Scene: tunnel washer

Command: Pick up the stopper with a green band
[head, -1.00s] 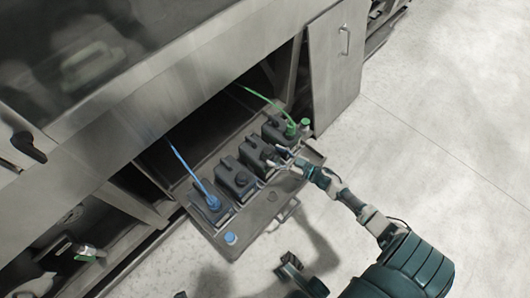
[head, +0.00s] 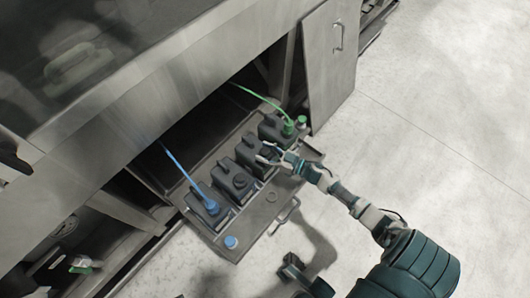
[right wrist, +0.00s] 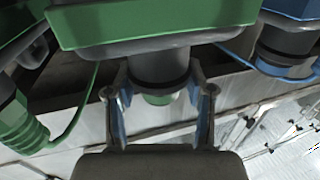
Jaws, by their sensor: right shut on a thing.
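In the right wrist view, a dark round stopper (right wrist: 158,66) stands between my fingers, under a broad part with a green band (right wrist: 150,22). A bit of green shows below it. My right gripper (right wrist: 160,108) is shut on this stopper. In the head view, my right gripper (head: 268,152) is at the top of the third dark canister (head: 249,154) from the left, and its fingers hide the stopper. I cannot tell whether the stopper is lifted. My left gripper is not clearly in view.
Several dark canisters stand in a row on a pulled-out tray (head: 236,252). A blue hose connector (head: 211,206) and a green one (head: 288,128) are at the ends. A small blue cap (head: 231,242) and a green cap (head: 302,120) sit on the tray. An open door (head: 328,75) stands behind right.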

